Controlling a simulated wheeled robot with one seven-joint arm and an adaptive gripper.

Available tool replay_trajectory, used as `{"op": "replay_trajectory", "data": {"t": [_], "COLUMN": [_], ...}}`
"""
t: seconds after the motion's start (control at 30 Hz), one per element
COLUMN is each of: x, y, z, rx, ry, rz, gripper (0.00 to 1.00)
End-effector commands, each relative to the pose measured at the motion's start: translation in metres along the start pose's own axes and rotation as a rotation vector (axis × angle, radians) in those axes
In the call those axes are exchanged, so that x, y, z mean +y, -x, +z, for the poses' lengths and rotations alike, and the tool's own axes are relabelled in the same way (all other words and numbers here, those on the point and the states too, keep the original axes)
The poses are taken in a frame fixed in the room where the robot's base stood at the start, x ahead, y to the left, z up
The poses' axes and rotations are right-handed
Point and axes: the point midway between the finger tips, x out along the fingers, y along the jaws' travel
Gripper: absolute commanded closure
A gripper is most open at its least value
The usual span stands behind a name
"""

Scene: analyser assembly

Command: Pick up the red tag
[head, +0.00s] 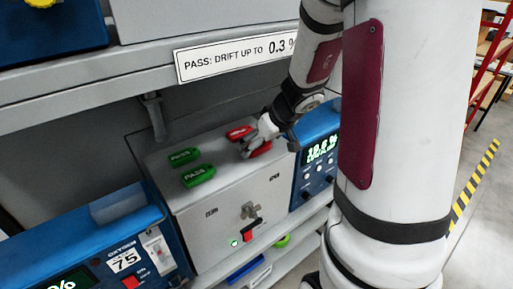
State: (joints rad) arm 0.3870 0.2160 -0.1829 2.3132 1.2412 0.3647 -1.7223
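A red tag (238,132) lies on top of the grey metal box, at its far right part. A second red piece (262,149) shows beside and partly behind my gripper; it looks like another red tag, though my fingers cover part of it. My gripper (250,147) is low over the box top, right at the red pieces. The fingers are small and overlap the red, so I cannot tell whether they are open or shut, or touching a tag.
Two green PASS tags (198,175) (184,156) lie to the left on the grey box (221,212). Blue analysers stand on both sides, left (109,238) and right (317,125). A shelf edge with a sign (235,56) reading "PASS: DRIFT UP TO 0.3 %" overhangs behind.

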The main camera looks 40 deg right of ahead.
Motion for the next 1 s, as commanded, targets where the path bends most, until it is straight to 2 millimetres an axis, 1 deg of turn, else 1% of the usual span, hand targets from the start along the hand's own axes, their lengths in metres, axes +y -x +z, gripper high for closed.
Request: {"op": "replay_trajectory", "data": {"t": [0.07, 0.27, 0.3, 0.37, 0.4, 0.47, 0.5, 0.87, 1.0], "x": [0.0002, 0.0001, 0.0001, 0.0001, 0.0001, 0.0001, 0.0, -0.0001, 0.0], "y": [-0.0036, -0.0034, -0.0033, -0.0033, -0.0033, -0.0033, -0.0033, -0.0026, 0.0017], "z": [0.0001, -0.0002, -0.0002, -0.0002, -0.0002, -0.0002, -0.0002, -0.0006, -0.0035], "rx": [0.0, 0.001, 0.001, 0.001, 0.001, 0.001, 0.0, 0.001, 0.002], "ry": [0.001, 0.001, 0.001, 0.001, 0.001, 0.001, 0.001, 0.001, 0.002], "rz": [0.0, 0.0, 0.0, 0.0, 0.0, 0.0, 0.0, 0.0, 0.0], "gripper": [0.05, 0.05, 0.1, 0.23, 0.32, 0.46, 0.54, 0.55, 0.55]}}
